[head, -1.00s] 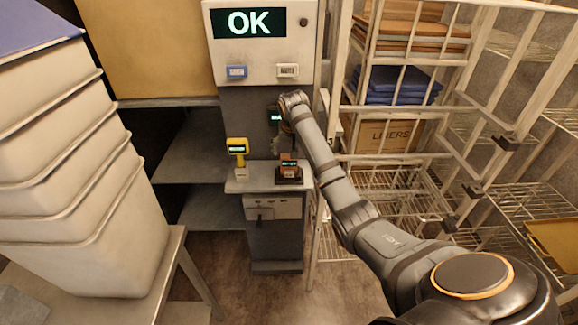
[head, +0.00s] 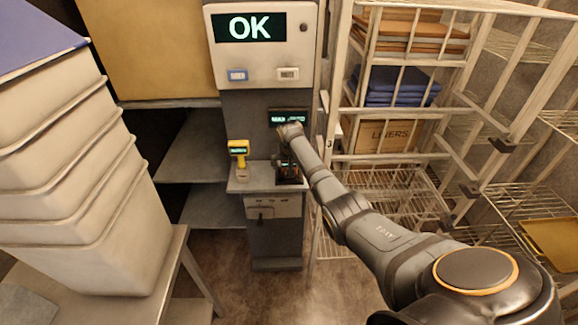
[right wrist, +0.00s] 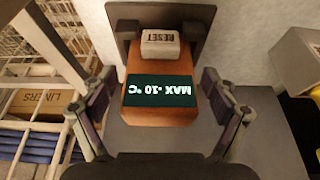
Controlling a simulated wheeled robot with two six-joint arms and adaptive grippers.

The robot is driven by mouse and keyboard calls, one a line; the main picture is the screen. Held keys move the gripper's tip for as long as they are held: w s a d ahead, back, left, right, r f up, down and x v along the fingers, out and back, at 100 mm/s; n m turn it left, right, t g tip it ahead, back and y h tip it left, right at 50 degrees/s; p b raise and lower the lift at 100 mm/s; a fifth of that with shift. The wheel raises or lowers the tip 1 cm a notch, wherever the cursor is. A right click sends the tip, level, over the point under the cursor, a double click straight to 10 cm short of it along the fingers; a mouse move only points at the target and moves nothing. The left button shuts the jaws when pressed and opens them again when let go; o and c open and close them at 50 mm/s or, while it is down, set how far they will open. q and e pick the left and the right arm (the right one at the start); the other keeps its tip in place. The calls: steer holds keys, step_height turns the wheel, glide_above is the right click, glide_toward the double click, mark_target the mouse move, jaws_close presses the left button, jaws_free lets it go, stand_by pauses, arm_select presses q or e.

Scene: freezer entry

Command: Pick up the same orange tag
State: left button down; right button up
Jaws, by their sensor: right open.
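The orange tag (right wrist: 160,115) sits in a dark holder (right wrist: 200,35) on the grey stand. Its dark screen reads "MAX -10 °C", upside down in the right wrist view. My right gripper (right wrist: 160,95) is open, with one finger on each side of the tag and a gap visible on both sides. In the head view my right gripper (head: 287,156) is low over the stand's shelf and largely hides the tag. My left gripper is not in view.
A yellow tag (head: 238,150) stands on the shelf (head: 255,184), left of the holder. The panel above shows "OK" (head: 250,27). A wire rack (head: 385,160) stands close on the right; stacked bins (head: 90,225) are at left.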

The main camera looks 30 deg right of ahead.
steer(key=c, duration=1.4)
steer(key=shift+r, duration=0.3)
step_height(320, 180, up, 2)
steer(key=shift+w+d+r+b, duration=0.1)
steer(key=shift+b, duration=0.9)
steer(key=s+a+r, duration=0.7)
steer(key=s+r, duration=0.3)
steer(key=s, duration=0.2)
steer(key=shift+s+a+r, duration=0.15)
steer(key=shift+a, duration=0.05)
